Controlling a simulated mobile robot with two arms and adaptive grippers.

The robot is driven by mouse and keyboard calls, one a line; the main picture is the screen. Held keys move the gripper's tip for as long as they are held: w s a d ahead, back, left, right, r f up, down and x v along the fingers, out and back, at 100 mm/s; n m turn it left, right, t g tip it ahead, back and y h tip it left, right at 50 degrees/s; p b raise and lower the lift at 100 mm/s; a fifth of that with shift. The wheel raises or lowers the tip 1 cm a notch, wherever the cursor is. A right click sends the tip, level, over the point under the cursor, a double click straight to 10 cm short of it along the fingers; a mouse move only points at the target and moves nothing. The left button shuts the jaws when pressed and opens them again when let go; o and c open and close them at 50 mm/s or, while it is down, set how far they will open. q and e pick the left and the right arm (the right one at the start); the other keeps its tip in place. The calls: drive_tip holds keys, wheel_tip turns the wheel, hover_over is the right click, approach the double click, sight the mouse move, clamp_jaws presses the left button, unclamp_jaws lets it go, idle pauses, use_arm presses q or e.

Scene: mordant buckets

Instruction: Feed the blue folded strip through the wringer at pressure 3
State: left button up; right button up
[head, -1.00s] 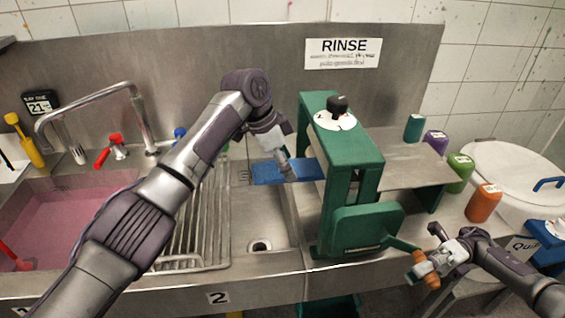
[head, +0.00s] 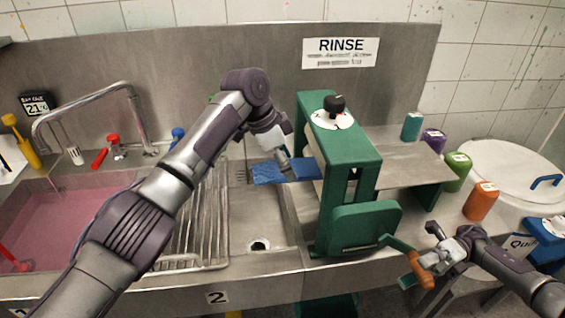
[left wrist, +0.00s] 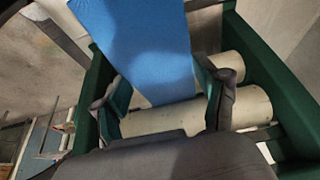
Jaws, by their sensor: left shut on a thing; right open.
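The blue folded strip (head: 268,174) lies at the left, infeed side of the green wringer (head: 345,147), close to its rollers. My left gripper (head: 286,166) is shut on the strip. In the left wrist view, the strip (left wrist: 145,45) runs between the fingers (left wrist: 162,98) of that gripper, with the pale rollers (left wrist: 245,108) just past it. Whether its edge is between the rollers I cannot tell. A black pressure knob (head: 334,104) sits on a white dial on top; its setting is unreadable. My right gripper (head: 438,258) is open at the orange-brown crank handle (head: 421,270).
A sink of pink liquid (head: 70,225) and a wire drying rack (head: 200,235) are at left. Several coloured bottles, including an orange one (head: 481,201), stand at right by a white lidded tub (head: 505,172). The outfeed plate (head: 405,165) is clear.

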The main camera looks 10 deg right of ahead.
use_arm(q)
drive_tip(key=shift+s+d+r, duration=0.1)
drive_tip(key=shift+s+d, duration=0.2)
drive_tip(key=shift+d, duration=0.15)
use_arm(e)
drive_tip(key=shift+s+a+f+g, duration=0.15)
drive_tip(key=shift+s+a+f, duration=0.2)
drive_tip(key=shift+f, duration=0.15)
drive_tip(key=shift+s+a+f+g, duration=0.15)
drive_tip(key=shift+s+a+f, duration=0.2)
drive_tip(key=shift+f, duration=0.15)
use_arm(q)
drive_tip(key=shift+w, duration=0.1)
drive_tip(key=shift+w+d+f, duration=0.1)
drive_tip(key=shift+w+f, duration=0.15)
drive_tip(key=shift+w+d, duration=0.1)
drive_tip(key=shift+d, duration=0.15)
drive_tip(key=shift+w, duration=0.15)
use_arm(e)
drive_tip(key=shift+s+d, duration=0.2)
drive_tip(key=shift+s, duration=0.75)
drive_tip(key=shift+s+d, duration=0.2)
drive_tip(key=shift+s, duration=0.8)
drive_tip(key=shift+s+d, duration=0.2)
drive_tip(key=shift+s, duration=0.75)
use_arm(q)
drive_tip(key=shift+d+r, duration=0.1)
drive_tip(key=shift+r, duration=0.05)
use_arm(e)
drive_tip(key=shift+a+r, duration=0.1)
